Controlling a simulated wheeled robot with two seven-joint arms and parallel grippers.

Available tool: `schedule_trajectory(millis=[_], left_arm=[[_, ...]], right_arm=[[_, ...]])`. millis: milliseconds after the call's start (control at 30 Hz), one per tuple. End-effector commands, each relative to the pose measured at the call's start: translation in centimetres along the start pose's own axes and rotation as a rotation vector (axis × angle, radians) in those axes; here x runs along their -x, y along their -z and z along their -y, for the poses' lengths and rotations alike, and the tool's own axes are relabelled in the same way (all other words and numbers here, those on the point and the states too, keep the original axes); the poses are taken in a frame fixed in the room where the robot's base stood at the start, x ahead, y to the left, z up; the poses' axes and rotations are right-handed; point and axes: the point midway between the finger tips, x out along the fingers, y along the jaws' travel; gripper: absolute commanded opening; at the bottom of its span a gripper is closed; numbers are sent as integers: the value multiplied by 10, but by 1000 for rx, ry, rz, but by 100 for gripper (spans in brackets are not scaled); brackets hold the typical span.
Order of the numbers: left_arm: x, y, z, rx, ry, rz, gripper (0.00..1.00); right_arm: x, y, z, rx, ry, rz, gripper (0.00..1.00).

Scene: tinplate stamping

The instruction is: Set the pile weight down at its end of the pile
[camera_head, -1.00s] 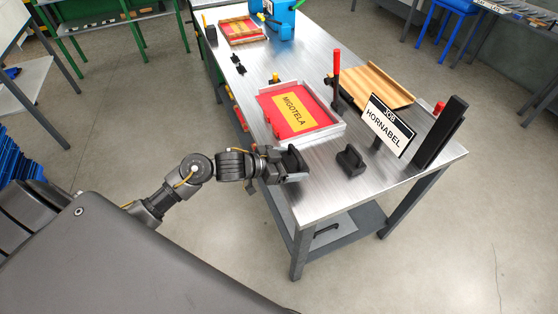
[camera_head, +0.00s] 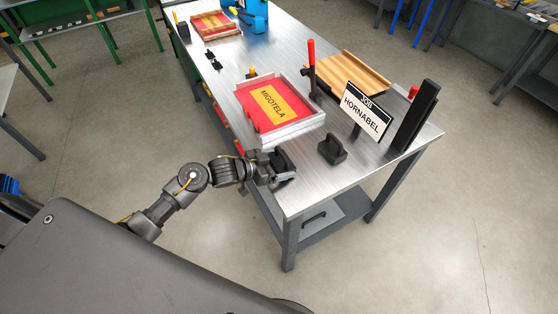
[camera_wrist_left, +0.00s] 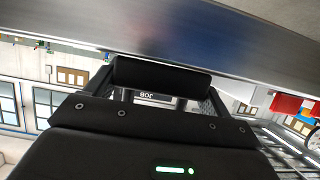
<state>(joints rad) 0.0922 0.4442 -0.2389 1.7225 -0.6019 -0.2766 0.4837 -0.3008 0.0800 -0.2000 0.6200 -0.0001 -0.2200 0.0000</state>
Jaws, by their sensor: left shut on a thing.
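My left gripper (camera_head: 272,166) is shut on a black pile weight (camera_head: 284,160) at the table's near left edge. In the left wrist view a black bar, likely the weight's handle (camera_wrist_left: 155,75), lies across the jaws. Whether the held weight touches the tabletop cannot be told. A second black weight (camera_head: 332,151) with a loop handle stands on the table to its right. A red sheet pile with a yellow MIGOTELA label (camera_head: 272,104) lies in a grey tray (camera_head: 300,127) just behind the gripper. My right gripper is not in view.
A JOB HORNABEL sign (camera_head: 364,110) and a tall black stand (camera_head: 416,115) are at the right. A red-handled upright tool (camera_head: 311,65) and a wooden tray (camera_head: 352,75) stand behind. The steel table (camera_head: 300,190) is bare at its near corner.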

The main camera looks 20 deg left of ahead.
Motion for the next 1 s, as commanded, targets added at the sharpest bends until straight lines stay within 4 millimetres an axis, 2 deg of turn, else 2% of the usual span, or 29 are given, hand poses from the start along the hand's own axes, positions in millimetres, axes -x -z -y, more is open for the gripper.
schedule_trajectory(millis=[200,233,367,667,767,1000], left_arm=[[-1,1,1,-2,1,-8,13],[-1,-3,0,0,0,0,83],[-1,-2,0,0,0,0,100],[2,1,0,-1,1,1,100],[14,-1,1,-2,2,1,100],[64,-1,0,-5,-1,3,100]], right_arm=[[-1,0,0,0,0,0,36],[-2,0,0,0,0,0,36],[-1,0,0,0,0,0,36],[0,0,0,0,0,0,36],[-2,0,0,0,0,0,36],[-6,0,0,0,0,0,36]])
